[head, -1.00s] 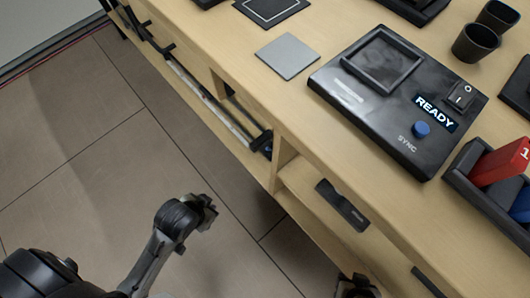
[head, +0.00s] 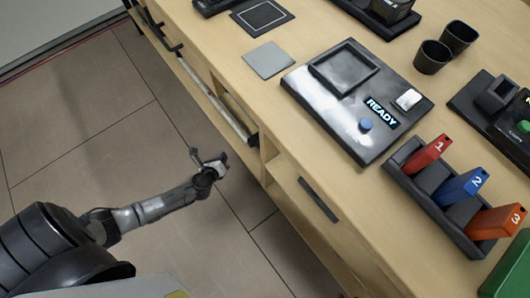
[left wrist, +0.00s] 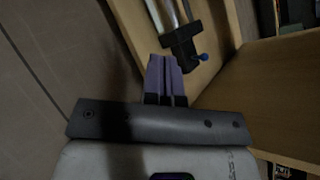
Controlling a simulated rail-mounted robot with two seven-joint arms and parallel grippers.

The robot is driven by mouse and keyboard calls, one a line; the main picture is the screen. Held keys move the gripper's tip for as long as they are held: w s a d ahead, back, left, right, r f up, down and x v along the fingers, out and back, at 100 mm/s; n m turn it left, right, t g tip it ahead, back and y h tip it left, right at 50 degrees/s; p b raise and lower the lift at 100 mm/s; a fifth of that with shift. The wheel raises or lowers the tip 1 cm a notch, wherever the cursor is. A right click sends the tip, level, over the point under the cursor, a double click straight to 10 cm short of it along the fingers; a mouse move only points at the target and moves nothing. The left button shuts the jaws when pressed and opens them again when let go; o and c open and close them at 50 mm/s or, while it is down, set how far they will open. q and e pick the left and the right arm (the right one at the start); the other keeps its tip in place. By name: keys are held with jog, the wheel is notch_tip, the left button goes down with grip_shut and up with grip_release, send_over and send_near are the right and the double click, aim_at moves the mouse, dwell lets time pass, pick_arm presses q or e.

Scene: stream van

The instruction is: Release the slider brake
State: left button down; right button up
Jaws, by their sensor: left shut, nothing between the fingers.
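My left gripper (head: 217,163) is beside the front of the wooden desk, low over the floor, just left of the end of a metal rail (head: 215,100). In the left wrist view its two purplish fingers (left wrist: 165,80) are closed together and empty. Just beyond the fingertips, a black block (left wrist: 181,38) sits at the end of the rail rods, with a small blue knob (left wrist: 203,57) on its right side. This block may be the slider brake; its setting cannot be told. The fingers look close to it, but contact is unclear. My right gripper is not in view.
The desk top carries a black console (head: 325,120) showing READY with a blue button (head: 365,124), a grey square plate (head: 268,60), dark cups (head: 432,57) and a holder with numbered red, blue and orange pieces. A wooden panel (left wrist: 265,100) stands right of the fingers. Floor at left is clear.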

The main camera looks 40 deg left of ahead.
pick_arm(q)
jog(key=d+f+m+h, duration=0.1)
jog(key=d+m+h, duration=0.4)
jog(key=m, duration=0.7)
jog(key=shift+d+f+h, duration=0.2)
jog(key=shift+d+h, duration=0.2)
jog(key=shift+d, duration=0.15)
jog(key=shift+s, duration=0.1)
